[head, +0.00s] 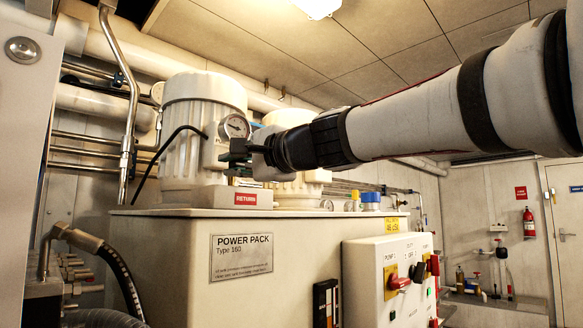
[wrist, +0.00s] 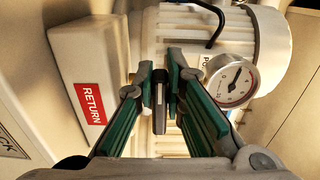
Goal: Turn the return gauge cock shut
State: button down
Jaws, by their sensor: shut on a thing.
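The return gauge cock shows in the wrist view as a small dark lever (wrist: 159,96) between my fingers, next to the round white pressure gauge (wrist: 231,80). My gripper (wrist: 160,80) has green-padded fingers shut on this lever. In the head view my gripper (head: 240,154) reaches in from the right, just below the gauge (head: 235,127). The cock itself is hidden there behind the fingers. A block with a red RETURN label (wrist: 88,92) lies left of the fingers; it also shows in the head view (head: 243,199). I cannot tell the cock's open or shut position.
A white ribbed motor (head: 200,135) stands close behind the gauge, with a black cable beside it. The power pack cabinet (head: 170,262) is below, with a switch panel (head: 392,280) at its right. Pipes (head: 128,110) run at the left. Open room lies to the right.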

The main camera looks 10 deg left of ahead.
jog(key=shift+a+f, duration=0.1)
jog(key=shift+f, duration=0.05)
jog(key=c, duration=1.6)
grip_release()
jog(key=shift+c, duration=0.2)
jog(key=v, duration=1.2)
